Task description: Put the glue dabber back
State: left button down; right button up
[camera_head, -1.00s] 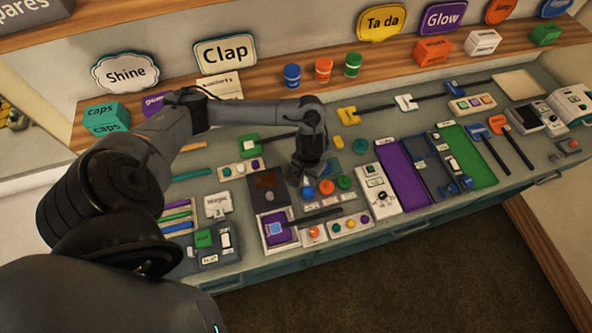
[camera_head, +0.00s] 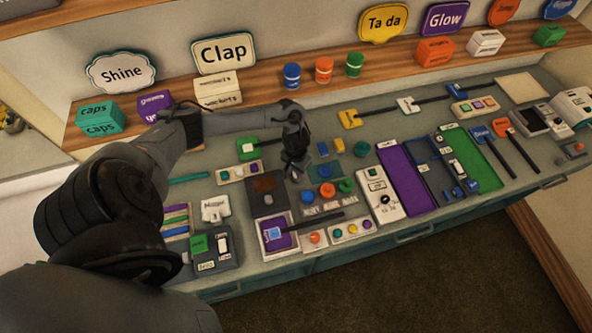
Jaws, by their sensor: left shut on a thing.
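My left gripper (camera_head: 296,172) points down over the workbench (camera_head: 445,225), just behind and left of the blue, orange and green round pieces. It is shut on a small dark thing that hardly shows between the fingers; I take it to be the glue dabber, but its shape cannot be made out. I cannot tell its exact height above the bench. My right gripper is not in view.
Three paint pots (camera_head: 323,72) stand on the shelf behind.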

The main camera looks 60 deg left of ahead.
pick_arm(q)
jog(key=shift+f, duration=0.2)
jog(key=c, duration=0.9)
grip_release()
